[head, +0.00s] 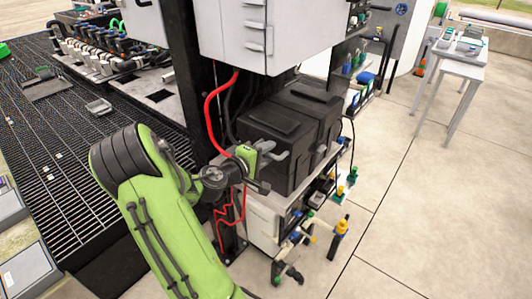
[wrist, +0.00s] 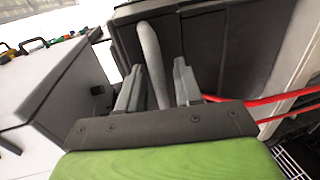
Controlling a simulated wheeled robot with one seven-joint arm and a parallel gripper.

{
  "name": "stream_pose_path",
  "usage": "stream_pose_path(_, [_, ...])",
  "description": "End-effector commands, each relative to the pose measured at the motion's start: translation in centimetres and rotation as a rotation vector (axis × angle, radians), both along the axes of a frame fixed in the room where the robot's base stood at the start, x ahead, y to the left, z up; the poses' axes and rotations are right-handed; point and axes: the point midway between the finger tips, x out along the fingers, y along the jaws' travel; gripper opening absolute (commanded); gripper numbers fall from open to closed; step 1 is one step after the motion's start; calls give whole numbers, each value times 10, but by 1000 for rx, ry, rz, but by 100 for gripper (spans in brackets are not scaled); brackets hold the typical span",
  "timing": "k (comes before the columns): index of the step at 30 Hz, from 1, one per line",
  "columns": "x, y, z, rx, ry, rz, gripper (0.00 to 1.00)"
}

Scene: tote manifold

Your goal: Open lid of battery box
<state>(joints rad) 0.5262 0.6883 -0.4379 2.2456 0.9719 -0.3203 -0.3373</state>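Two black battery boxes stand side by side on a white cabinet in the head view. The near battery box (head: 266,146) has a black lid (head: 272,121) that looks shut. My gripper (head: 268,161) is at the near box's front side, just below its lid edge. In the wrist view my gripper (wrist: 160,72) has its two grey fingers apart. A light grey handle (wrist: 150,50) rises between the fingers, nearer the left one, against the dark box wall (wrist: 235,50). I cannot tell whether a finger touches it. My wrist partly hides the box's front.
A white cabinet (head: 262,226) supports the boxes. A red cable (head: 210,108) hangs left of them, beside a dark post (head: 184,60). A white cupboard (head: 240,30) overhangs behind.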

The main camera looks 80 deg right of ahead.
Motion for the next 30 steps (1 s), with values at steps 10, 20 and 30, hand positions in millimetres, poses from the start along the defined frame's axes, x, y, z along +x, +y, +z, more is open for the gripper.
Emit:
stream_pose_path(10, [0, 1, 0, 1, 0, 0, 0])
stream_pose_path(20, [0, 1, 1, 3, 4, -1, 0])
stream_pose_path(30, [6, -2, 27, 51, 120, -2, 0])
